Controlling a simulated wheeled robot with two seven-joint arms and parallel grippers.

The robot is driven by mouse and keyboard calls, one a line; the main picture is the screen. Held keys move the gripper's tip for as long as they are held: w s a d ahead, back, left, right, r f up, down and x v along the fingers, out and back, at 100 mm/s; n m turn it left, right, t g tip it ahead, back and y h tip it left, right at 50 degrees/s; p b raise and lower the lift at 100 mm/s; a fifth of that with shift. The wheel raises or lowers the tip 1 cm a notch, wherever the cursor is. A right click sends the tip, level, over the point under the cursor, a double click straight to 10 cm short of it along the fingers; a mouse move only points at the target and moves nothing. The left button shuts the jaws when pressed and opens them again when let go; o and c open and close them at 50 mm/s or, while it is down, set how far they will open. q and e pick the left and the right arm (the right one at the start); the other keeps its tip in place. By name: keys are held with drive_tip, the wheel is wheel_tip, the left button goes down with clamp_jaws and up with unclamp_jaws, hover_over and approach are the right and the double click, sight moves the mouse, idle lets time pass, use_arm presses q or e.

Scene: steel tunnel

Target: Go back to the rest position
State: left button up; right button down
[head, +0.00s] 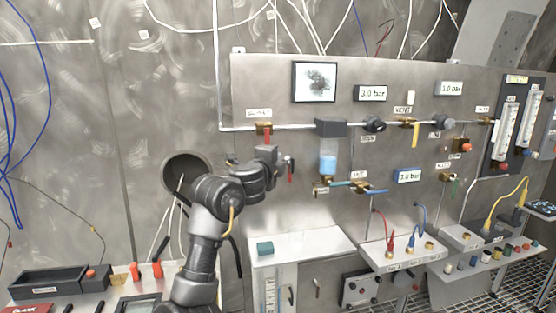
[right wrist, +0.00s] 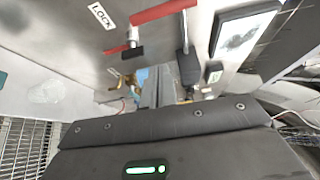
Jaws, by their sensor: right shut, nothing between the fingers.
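My right arm rises from the bottom of the head view, and its gripper (head: 268,156) is in front of the left part of the steel panel (head: 290,95). In the right wrist view the gripper (right wrist: 157,82) shows as shut grey fingers with nothing between them. Past the fingers are a long red handle (right wrist: 165,11) and a smaller red-handled part (right wrist: 122,48) beside a LOCK label (right wrist: 103,16). In the head view a red valve handle (head: 266,131) is just above the gripper. Whether the gripper touches the panel cannot be told. My left gripper is not in view.
A clear cylinder with blue liquid (head: 328,165) and a red lever (head: 291,171) are close right of the gripper. A round wall hole (head: 187,165) with cables is behind my arm. A white-topped cabinet (head: 315,240) stands below. Black trays (head: 48,283) are at the lower left.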

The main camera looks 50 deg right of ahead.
drive_tip(key=shift+s+a, duration=0.2)
drive_tip(key=shift+a, duration=0.3)
drive_tip(key=shift+d, duration=0.1)
